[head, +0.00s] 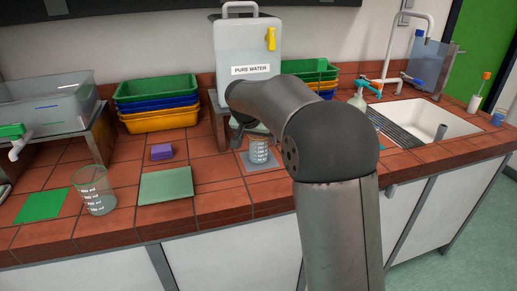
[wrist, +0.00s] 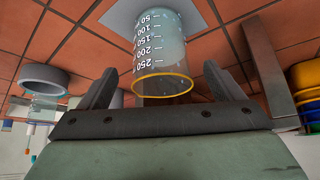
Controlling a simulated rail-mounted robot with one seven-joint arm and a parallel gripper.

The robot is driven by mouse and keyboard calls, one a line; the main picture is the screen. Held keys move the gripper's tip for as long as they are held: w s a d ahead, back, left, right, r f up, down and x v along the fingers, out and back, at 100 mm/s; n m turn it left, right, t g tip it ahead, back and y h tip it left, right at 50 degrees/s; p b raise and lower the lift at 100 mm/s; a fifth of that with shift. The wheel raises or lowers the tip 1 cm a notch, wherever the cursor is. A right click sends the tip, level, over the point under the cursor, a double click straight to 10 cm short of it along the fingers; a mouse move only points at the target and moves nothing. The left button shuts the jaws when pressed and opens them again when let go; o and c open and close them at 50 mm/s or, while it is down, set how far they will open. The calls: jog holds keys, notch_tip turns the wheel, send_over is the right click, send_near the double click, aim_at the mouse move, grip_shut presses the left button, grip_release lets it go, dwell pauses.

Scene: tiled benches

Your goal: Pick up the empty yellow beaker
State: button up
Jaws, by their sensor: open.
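A clear beaker with a yellow rim (wrist: 162,60) and white volume marks stands upright on a pale grey mat (wrist: 187,12) in the wrist view. In the head view the beaker (head: 259,152) is on the grey mat (head: 263,166) in front of the water tank; its rim colour is hard to see there. My gripper (wrist: 162,74) is open, with one finger on each side of the beaker near its rim. A gap shows between the beaker and each finger. In the head view my arm hides most of the gripper.
A white "PURE WATER" tank (head: 246,45) stands just behind the beaker. Stacked trays (head: 157,88) stand behind, and a sink (head: 435,118) is right.

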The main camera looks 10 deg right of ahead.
jog(key=x, duration=0.5)
jog(key=shift+f+p, duration=0.1)
jog(key=shift+p, duration=0.2)
jog(key=c, duration=1.2)
jog(key=shift+c, duration=0.3)
jog(key=shift+r, duration=0.2)
